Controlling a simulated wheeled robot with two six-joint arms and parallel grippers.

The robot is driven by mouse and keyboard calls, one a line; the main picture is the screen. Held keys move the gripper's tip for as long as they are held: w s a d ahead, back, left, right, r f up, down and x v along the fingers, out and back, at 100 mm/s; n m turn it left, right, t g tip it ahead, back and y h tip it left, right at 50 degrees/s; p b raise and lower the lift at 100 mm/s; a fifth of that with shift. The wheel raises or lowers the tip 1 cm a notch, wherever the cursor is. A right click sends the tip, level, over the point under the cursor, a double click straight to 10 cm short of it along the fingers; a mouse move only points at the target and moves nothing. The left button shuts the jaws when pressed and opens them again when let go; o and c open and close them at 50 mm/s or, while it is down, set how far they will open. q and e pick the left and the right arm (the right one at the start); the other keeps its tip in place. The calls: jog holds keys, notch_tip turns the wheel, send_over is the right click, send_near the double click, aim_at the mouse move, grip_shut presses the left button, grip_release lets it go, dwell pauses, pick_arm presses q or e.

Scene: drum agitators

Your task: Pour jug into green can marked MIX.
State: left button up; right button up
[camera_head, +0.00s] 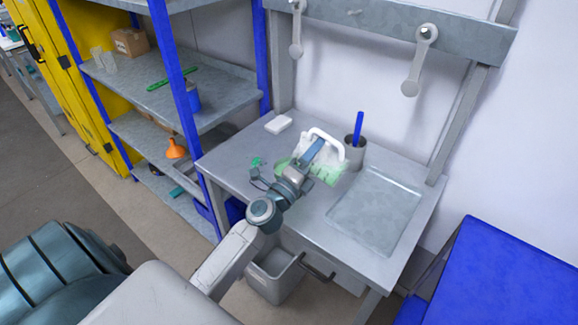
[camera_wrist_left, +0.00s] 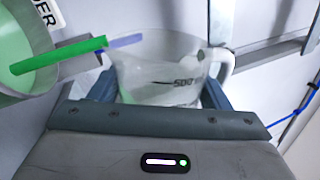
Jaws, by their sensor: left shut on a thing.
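My left gripper (camera_head: 311,155) is shut on the jug (camera_head: 327,142), a whitish vessel with a white handle, over the grey workbench. In the left wrist view the jug (camera_wrist_left: 160,72) is translucent, with a "500" marking, between my two fingers. Whether it holds any liquid is unclear. A green can (camera_wrist_left: 22,78) with a pale interior shows partly at the left of that view, beside the jug. Its MIX mark does not show. In the head view, green parts (camera_head: 325,173) show below the jug, largely hidden by my gripper. My right gripper is in neither view.
A grey cup (camera_head: 355,153) with a blue stick stands behind the jug. A white block (camera_head: 278,124) lies at the back left. A shallow tray (camera_head: 376,212) lies to the right. Shelving (camera_head: 150,87) with blue posts stands left. A grey bin (camera_head: 273,276) is below.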

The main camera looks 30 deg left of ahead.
pick_arm(q)
jog(key=shift+s+a+r, duration=0.1)
jog(key=shift+a+r, duration=0.05)
jog(key=shift+a, duration=0.05)
jog(key=shift+w+r+n, duration=0.2)
jog(key=shift+n, duration=0.1)
jog(key=shift+s+a+r+n, duration=0.15)
jog(key=shift+a+r+n, duration=0.15)
jog(key=shift+a, duration=0.15)
jog(key=shift+f+n+y, duration=0.15)
jog(key=shift+n+y, duration=0.15)
